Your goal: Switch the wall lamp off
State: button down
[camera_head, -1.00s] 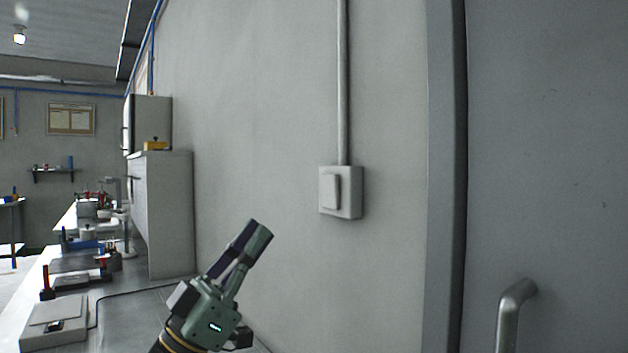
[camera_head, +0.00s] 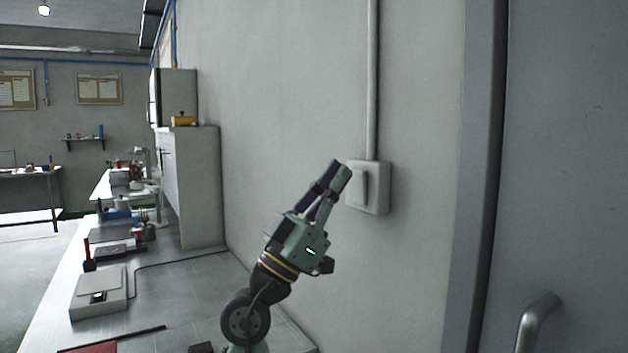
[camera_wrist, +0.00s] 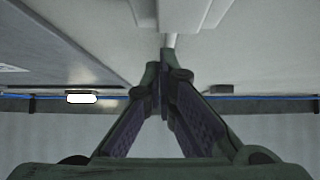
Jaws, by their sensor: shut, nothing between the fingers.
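The light grey wall switch box (camera_head: 382,188) with its raised rocker (camera_head: 364,187) is on the wall right of centre in the head view, below a vertical conduit. My green and dark purple gripper (camera_head: 341,169) is shut and empty, its fingertips just left of the box and overlapping its upper left edge in the picture. I cannot tell whether they touch it. In the wrist view, the closed fingertips (camera_wrist: 162,72) are below a pale box (camera_wrist: 188,12) at the top edge. A lit lamp (camera_head: 44,9) shows at upper left; I cannot tell if it is the wall lamp.
A grey door with a handle (camera_head: 538,318) is at the right. A bench (camera_head: 190,275) with a scale-like device (camera_head: 98,292) and a tall grey cabinet (camera_head: 195,190) run along the wall at the left. The wall left of the switch is clear.

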jog(key=shift+w+d, duration=0.4)
jog(key=shift+d, duration=0.1)
jog(key=shift+w+d+r+b, duration=0.2)
jog(key=shift+w+d+b, duration=0.1)
jog(key=shift+b, duration=0.3)
jog(key=shift+s, duration=0.2)
